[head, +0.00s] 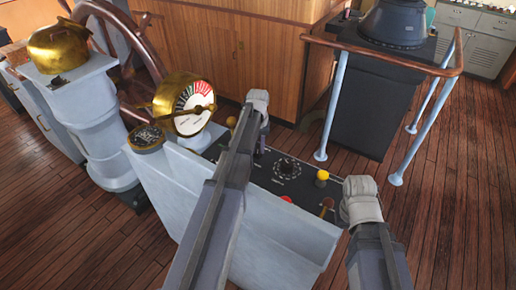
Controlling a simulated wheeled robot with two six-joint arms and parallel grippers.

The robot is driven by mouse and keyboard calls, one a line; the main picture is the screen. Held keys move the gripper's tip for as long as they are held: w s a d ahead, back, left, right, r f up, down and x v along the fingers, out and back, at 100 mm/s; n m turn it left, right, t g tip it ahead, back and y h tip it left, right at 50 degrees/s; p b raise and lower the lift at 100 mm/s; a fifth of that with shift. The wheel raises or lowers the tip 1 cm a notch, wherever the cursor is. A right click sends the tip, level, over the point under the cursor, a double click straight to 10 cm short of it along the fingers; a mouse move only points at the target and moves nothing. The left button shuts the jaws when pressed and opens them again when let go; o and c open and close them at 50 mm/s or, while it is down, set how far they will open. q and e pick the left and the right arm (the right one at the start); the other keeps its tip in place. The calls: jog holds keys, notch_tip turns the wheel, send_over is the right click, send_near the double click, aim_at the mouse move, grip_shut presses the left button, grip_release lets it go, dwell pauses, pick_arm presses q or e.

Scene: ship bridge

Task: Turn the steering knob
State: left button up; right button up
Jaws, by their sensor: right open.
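A black round knob (287,165) with a ring of pale markings sits on the dark top panel (262,182) of a pale grey console. My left gripper (257,102) is at the console's far side, beyond the knob and to its left; its fingers are not clear from behind. My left forearm crosses over the panel and hides part of it. My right gripper (361,203) is open and empty by the console's right edge, apart from the knob. I cannot make out a "steering" label.
A yellow button (322,175), a red button (287,199) and a brown-tipped lever (327,205) stand on the panel. A brass engine telegraph (185,103) and wooden steering wheel (125,60) are at left. A railing (400,56) encloses a dark pedestal at right.

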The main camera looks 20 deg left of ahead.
pick_arm(q)
grip_shut()
dwell(0.4)
jog(key=m, duration=0.5)
jog(key=shift+a+m, duration=0.1)
jog(key=shift+m, duration=0.3)
jog(key=m, duration=0.5)
jog(key=shift+m, duration=0.7)
jog(key=shift+o, duration=1.9)
grip_release()
